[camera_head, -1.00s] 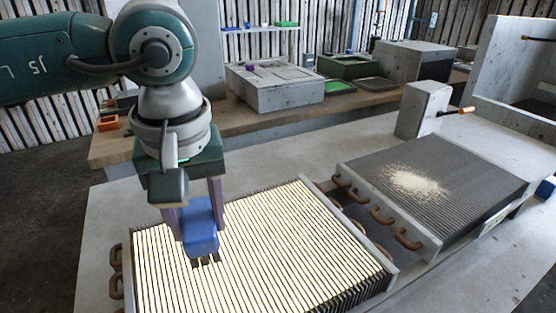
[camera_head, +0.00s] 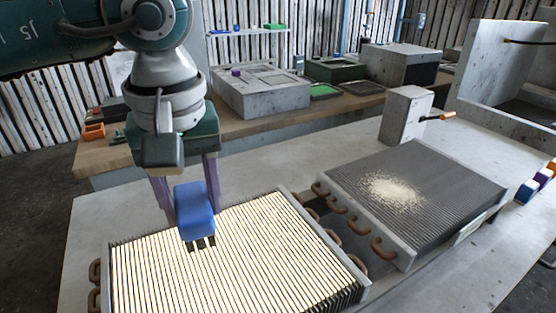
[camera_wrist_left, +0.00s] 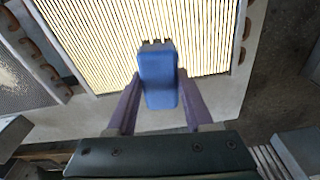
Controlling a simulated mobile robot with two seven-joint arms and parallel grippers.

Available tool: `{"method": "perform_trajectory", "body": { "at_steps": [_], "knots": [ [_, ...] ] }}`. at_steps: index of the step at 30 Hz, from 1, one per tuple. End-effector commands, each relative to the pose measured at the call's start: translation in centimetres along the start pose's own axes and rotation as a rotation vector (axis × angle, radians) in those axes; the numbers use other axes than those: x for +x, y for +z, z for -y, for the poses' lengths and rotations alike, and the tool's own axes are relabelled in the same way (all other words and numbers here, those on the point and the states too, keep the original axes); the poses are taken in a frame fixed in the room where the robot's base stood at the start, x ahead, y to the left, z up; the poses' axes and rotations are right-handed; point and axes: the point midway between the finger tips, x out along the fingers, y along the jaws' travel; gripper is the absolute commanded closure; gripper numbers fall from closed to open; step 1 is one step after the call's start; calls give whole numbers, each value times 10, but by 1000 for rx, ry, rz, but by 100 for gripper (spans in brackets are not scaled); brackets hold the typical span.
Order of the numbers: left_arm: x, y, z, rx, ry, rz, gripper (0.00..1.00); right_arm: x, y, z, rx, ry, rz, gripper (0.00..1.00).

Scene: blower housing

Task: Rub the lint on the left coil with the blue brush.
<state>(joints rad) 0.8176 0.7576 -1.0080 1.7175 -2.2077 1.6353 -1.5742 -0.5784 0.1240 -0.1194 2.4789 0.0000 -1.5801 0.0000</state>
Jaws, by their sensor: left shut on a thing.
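The left coil (camera_head: 240,265) lies flat on the bench, its fins showing bright cream with dark gaps; it fills the top of the left wrist view (camera_wrist_left: 110,40). My left gripper (camera_head: 190,205) is shut on the blue brush (camera_head: 194,208), also seen in the wrist view (camera_wrist_left: 159,80). The brush's dark bristles point down over the back part of the left coil. I cannot tell whether they touch the fins. No separate lint patch can be made out on the left coil. My right gripper is not in view.
A right coil (camera_head: 450,185) with a pale lint patch (camera_head: 393,191) lies beside it, copper bends (camera_head: 383,247) between them. A grey block with an orange-tipped handle (camera_head: 405,115) stands behind. Coloured blocks (camera_head: 527,191) are at the right edge. Bare bench (camera_head: 460,270) lies in front.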

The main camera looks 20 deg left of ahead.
Motion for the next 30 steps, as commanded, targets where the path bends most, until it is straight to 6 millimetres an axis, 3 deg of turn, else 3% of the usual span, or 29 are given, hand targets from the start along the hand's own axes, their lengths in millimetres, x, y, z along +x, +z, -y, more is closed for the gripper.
{"method": "perform_trajectory", "body": {
  "at_steps": [12,30],
  "knots": [
    [-37,-9,1,-15,-1,-2,100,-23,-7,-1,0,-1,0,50],
    [-37,-9,1,-16,-2,-1,100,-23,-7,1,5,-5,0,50]
  ]
}}
